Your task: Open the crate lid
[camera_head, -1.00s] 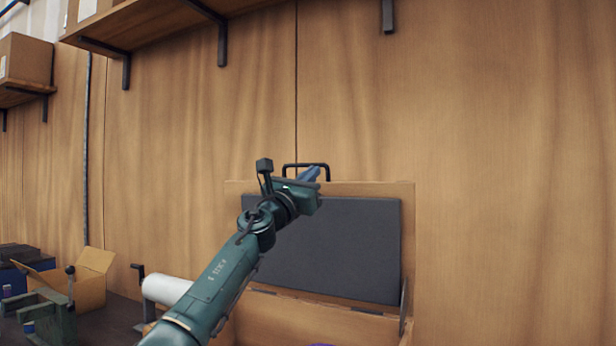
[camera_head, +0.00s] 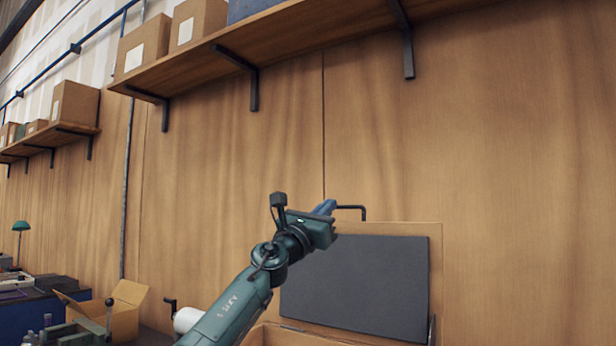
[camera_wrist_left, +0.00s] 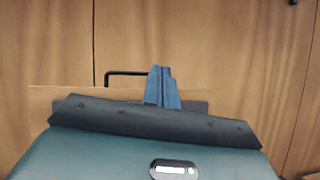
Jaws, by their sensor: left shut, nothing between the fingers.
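The wooden crate lid (camera_head: 434,270) stands upright in the head view, with a dark grey panel (camera_head: 355,288) on its inner face. A black handle (camera_head: 351,208) shows above its top edge. The crate (camera_head: 290,337) below is mostly cut off by the bottom of the picture. My left gripper (camera_head: 328,205) is by the upper left corner of the lid, near the handle, its blue fingers together and empty. In the left wrist view the blue fingers (camera_wrist_left: 162,85) stand just right of the handle (camera_wrist_left: 125,73); whether they touch it I cannot tell. My right gripper is not seen.
A wooden wall stands behind the crate, with a shelf (camera_head: 300,25) of boxes above. At left are an open cardboard box (camera_head: 122,315), a white roll (camera_head: 187,319) and a green lamp (camera_head: 21,227). The space right of the lid is clear.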

